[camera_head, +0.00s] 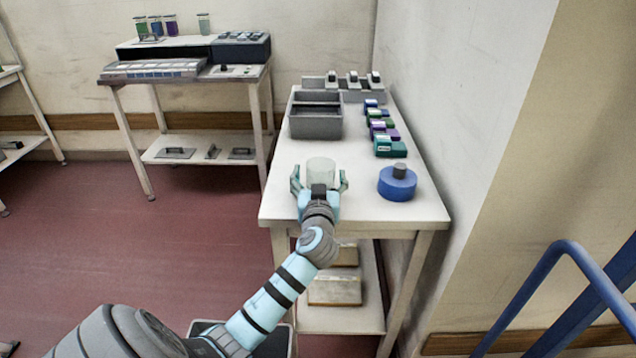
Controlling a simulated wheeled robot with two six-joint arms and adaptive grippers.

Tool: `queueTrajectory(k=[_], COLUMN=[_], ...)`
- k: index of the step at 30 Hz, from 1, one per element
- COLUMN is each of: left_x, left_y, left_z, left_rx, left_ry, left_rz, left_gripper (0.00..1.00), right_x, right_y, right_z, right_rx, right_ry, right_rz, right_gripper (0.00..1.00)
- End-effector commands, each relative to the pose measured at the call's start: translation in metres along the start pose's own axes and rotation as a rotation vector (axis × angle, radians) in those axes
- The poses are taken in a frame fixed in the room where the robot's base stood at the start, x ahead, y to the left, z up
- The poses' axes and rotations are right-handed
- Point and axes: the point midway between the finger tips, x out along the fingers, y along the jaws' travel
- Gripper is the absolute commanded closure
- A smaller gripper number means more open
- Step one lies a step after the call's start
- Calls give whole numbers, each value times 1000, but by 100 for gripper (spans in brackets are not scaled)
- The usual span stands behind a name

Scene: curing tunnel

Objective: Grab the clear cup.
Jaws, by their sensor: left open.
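The clear cup (321,172) stands upright near the front of the white table (286,206). It is pale and see-through, and its lower front is hidden behind my gripper. My left gripper (320,182) is open at the near side of the cup, with one finger to the cup's left and one to its right. I cannot tell whether the fingers touch it. My right gripper does not show.
A blue round object (397,186) with a dark knob stands right of the cup. A grey divided bin (316,127) and several coloured boxes (389,148) stand farther back. A wall borders the table's right side. A second table (140,78) holds jars and equipment.

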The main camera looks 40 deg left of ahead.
Motion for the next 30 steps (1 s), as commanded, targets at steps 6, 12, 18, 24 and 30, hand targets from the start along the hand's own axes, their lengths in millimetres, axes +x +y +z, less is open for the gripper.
queueTrajectory(k=[6,12,18,24,30], left_x=[-3,-6,-6,-6,-6], left_y=[2,3,3,3,3], left_z=[-5,-6,-6,-8,-35], left_rx=[2,2,2,3,2], left_ry=[7,9,8,8,11], left_rz=[0,0,0,0,0], left_gripper=[21,52,67,67,67], right_x=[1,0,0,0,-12], right_y=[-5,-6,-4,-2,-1], right_z=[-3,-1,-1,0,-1], right_rx=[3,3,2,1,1], right_ry=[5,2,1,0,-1], right_rz=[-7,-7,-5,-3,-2], right_gripper=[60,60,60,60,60])
